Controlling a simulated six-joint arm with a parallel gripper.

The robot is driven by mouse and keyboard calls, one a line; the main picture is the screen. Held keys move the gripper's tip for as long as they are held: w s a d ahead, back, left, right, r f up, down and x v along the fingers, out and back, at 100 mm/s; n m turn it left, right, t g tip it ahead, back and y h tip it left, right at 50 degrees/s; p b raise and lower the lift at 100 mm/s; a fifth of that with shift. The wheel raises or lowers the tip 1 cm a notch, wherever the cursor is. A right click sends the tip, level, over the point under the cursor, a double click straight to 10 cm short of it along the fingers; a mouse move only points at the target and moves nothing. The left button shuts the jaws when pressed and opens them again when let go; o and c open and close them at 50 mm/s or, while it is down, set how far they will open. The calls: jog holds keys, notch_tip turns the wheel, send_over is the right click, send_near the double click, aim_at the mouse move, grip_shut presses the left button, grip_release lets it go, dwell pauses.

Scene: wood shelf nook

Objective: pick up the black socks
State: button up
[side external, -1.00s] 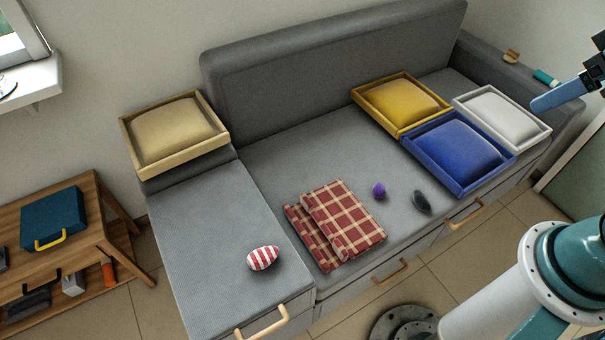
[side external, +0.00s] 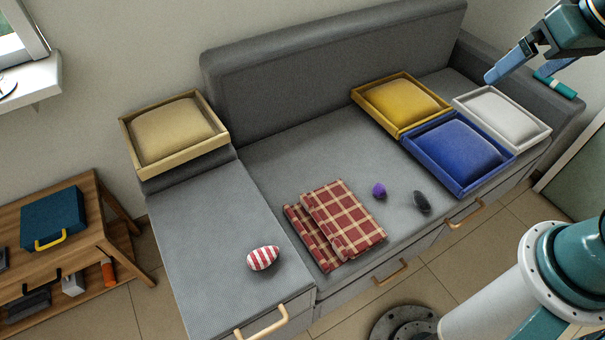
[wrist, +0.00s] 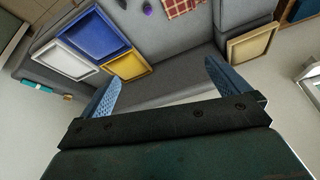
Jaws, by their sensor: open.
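The black socks look like a small dark rolled bundle (side external: 421,201) lying on the grey sofa seat, right of a small purple bundle (side external: 379,191) and in front of the blue tray. In the wrist view the dark bundle (wrist: 123,4) is cut by the top edge, beside the purple one (wrist: 147,10).
Yellow (side external: 401,104), blue (side external: 457,152) and white (side external: 503,117) cushioned trays sit at the seat's right. A plaid blanket (side external: 343,225) and a red-striped bundle (side external: 263,258) lie left. A beige tray (side external: 175,131) sits far left. A teal cylinder (side external: 556,86) lies on the armrest.

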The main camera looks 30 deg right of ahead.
jog(key=w+d+f+m+g, duration=0.1)
jog(key=w+d+f+m, duration=0.1)
jog(key=w+d+f, duration=0.3)
jog(key=w+f+m, duration=0.3)
jog(key=w, duration=0.4)
jog(key=m+g, duration=0.4)
jog(key=m, duration=0.7)
send_over(421, 200)
jog(key=d, duration=0.3)
notch_tip(421, 200, down, 42)
jog(key=shift+w+f, duration=0.3)
jog(key=shift+w, duration=0.1)
jog(key=shift+f, duration=0.1)
jog(key=shift+f, duration=4.15)
jog(key=shift+f, duration=0.1)
